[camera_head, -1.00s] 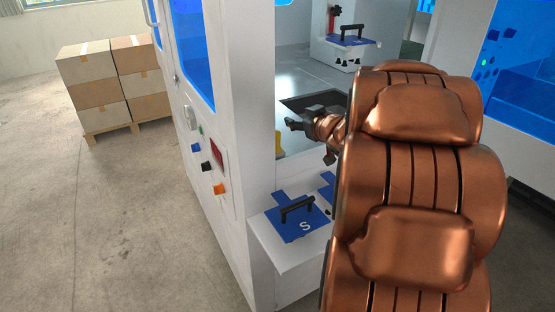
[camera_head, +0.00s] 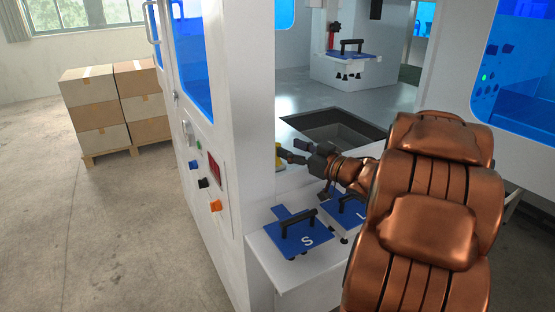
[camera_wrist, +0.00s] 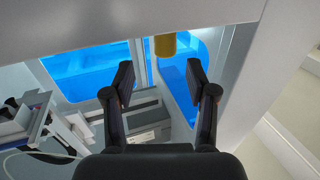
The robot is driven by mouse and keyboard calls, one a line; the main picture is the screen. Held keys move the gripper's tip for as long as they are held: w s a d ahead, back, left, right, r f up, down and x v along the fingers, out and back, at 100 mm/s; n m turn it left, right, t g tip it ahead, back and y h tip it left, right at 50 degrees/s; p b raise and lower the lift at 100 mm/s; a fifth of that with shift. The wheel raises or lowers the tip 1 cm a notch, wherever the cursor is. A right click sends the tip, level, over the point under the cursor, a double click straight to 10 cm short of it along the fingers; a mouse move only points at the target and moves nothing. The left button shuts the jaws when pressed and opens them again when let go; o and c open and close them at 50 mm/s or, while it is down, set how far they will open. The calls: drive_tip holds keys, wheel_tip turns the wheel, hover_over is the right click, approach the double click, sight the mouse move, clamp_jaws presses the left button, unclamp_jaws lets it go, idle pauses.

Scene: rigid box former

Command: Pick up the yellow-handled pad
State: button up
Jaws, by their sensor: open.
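A yellow piece (camera_head: 279,157) shows in the head view, mostly hidden behind the edge of the white cabinet wall. In the wrist view a yellow cylindrical part (camera_wrist: 165,46) is at the top, ahead of my gripper (camera_wrist: 160,80) and between the lines of its fingers. I cannot tell whether it is the handle, and no pad shows with it. My gripper is open and empty, with its two dark fingers apart. In the head view my gripper (camera_head: 292,151) reaches left, close beside the yellow piece.
Blue pads with black handles, one marked S (camera_head: 300,240) and one partly hidden (camera_head: 343,217), lie on a white ledge (camera_head: 275,265). Another black-handled blue pad (camera_head: 352,56) is farther back. A dark recessed opening (camera_head: 335,128) lies behind my arm. The cabinet wall (camera_head: 258,120) stands left.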

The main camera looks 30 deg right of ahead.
sight(279, 145)
drive_tip(key=shift+a+f+x, duration=0.15)
drive_tip(key=shift+a+x, duration=0.05)
drive_tip(key=shift+x, duration=0.9)
drive_tip(key=shift+a+f+x, duration=0.1)
drive_tip(key=shift+a+x, duration=0.1)
drive_tip(key=shift+x, duration=0.9)
drive_tip(key=shift+w, duration=0.4)
clamp_jaws()
